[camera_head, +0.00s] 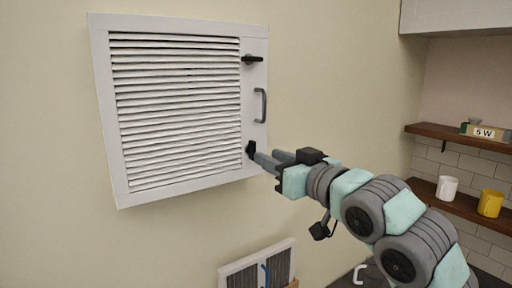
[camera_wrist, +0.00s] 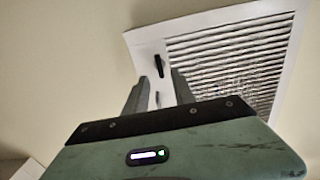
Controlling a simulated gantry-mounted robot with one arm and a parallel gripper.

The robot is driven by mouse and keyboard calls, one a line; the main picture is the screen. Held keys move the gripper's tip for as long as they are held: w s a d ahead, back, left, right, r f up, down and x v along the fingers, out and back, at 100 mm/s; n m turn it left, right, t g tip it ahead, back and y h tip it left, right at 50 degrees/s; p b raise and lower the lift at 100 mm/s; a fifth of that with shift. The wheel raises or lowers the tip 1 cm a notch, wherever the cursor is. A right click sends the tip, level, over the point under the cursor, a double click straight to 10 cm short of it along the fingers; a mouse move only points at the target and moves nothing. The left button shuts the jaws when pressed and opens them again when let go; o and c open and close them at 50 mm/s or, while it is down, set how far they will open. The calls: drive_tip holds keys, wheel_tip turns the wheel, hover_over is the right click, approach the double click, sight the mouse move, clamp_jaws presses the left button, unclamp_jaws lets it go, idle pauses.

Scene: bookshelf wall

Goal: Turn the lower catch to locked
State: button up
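The lower catch (camera_head: 251,150) is a small black lever at the lower right of a white louvred panel (camera_head: 118,190) on the wall. It looks roughly upright. It also shows in the wrist view (camera_wrist: 158,65), between and just beyond the fingertips. My gripper (camera_head: 266,156) is beside it on the right, and its fingers are apart with nothing between them in the wrist view (camera_wrist: 158,78). I cannot tell whether a finger touches the catch. The upper catch (camera_head: 252,59) is a black lever lying about horizontal. A grey handle (camera_head: 260,105) sits between the catches.
The wall right of the panel is bare.

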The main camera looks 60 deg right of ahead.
sight(255, 150)
drive_tip(key=p+x, duration=0.1)
drive_tip(key=x, duration=0.5)
clamp_jaws()
idle(0.6)
